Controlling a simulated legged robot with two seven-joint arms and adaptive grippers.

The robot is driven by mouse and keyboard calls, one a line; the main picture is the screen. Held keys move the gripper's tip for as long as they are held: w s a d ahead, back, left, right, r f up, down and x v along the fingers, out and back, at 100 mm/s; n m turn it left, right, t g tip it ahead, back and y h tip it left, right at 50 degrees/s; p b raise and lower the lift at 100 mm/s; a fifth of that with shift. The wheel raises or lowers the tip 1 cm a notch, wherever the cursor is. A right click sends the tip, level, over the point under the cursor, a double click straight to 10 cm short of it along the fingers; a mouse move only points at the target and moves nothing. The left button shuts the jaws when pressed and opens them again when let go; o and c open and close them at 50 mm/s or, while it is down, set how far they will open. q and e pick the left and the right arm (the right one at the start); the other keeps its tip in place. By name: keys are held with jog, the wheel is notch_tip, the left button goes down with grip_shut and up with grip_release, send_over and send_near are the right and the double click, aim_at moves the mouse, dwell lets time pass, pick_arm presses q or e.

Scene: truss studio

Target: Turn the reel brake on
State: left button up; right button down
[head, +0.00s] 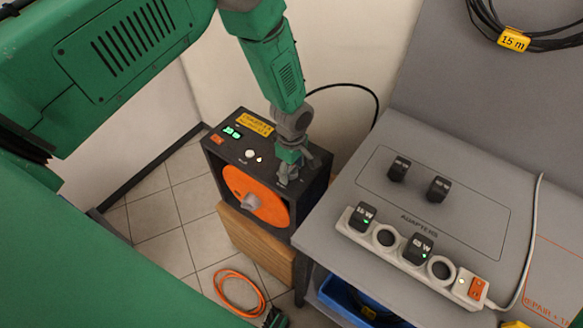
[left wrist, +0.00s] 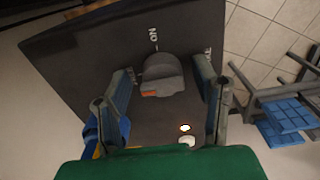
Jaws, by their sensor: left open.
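The reel unit is a dark box (head: 305,212) with an orange reel disc (head: 250,195) on its front, seen in the head view. My left gripper (head: 289,175) points down over the right part of its top panel and hides what lies beneath it. In the left wrist view a dark grey rounded knob (left wrist: 163,68) stands on the panel, with an ON mark beyond it and a small orange mark on its near edge. The open fingers are on either side of the knob, with gaps visible. Another label is partly hidden by the right finger.
The panel also has a green display (head: 232,132), an orange switch (head: 217,139) and a white button (head: 250,153). A grey bench (head: 450,200) with a power strip (head: 400,255) stands close on the right. An orange cable (head: 238,290) lies on the tiled floor.

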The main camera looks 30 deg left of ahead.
pick_arm(q)
jog(key=shift+d, duration=0.1)
jog(key=shift+c, duration=0.5)
jog(key=shift+r, duration=0.1)
jog(key=c, duration=1.1)
jog(key=shift+o, duration=0.3)
pick_arm(e)
jog(key=shift+d, duration=0.15)
